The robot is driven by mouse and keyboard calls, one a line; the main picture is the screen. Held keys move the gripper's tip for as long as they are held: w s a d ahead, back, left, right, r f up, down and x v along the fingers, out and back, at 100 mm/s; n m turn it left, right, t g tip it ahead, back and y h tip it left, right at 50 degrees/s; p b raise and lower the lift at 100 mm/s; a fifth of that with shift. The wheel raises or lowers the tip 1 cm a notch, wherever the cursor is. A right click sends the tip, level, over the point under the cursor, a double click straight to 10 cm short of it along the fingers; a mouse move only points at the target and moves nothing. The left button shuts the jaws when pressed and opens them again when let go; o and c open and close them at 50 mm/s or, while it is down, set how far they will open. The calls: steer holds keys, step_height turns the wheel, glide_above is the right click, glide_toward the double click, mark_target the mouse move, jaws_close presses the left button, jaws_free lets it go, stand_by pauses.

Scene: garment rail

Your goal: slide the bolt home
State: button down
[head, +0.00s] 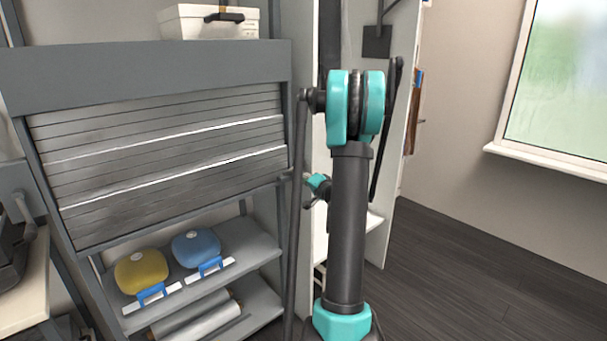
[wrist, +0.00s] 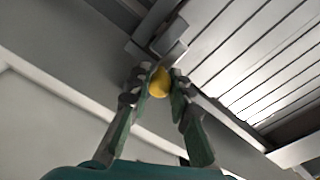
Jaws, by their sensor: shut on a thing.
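A small yellow knob (wrist: 160,84) shows in the wrist view, just above the picture's middle. My gripper (wrist: 161,74) is shut on it, one finger on each side. Grey metal pieces (wrist: 168,47), seemingly the bolt's fittings, lie just beyond the knob next to the slatted shutter (wrist: 250,50). How far the bolt is slid cannot be told. In the head view the shutter (head: 160,160) hangs in a grey frame on the left. My arm stands right of it and the knob and bolt are hidden there.
Below the shutter, a shelf holds a yellow container (head: 141,271) and a blue container (head: 196,248). A roll (head: 195,322) lies lower down. A white box (head: 210,22) sits on top. White panels stand behind my arm. The dark floor (head: 480,275) at right is clear.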

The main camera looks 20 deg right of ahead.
steer(key=shift+s+a, duration=0.1)
steer(key=shift+a, duration=0.1)
steer(key=c, duration=1.6)
jaws_free()
steer(key=shift+a, duration=0.1)
steer(key=shift+c, duration=0.2)
steer(key=shift+s+d, duration=0.25)
steer(key=shift+s, duration=0.05)
steer(key=v, duration=1.1)
steer(key=shift+s, duration=0.2)
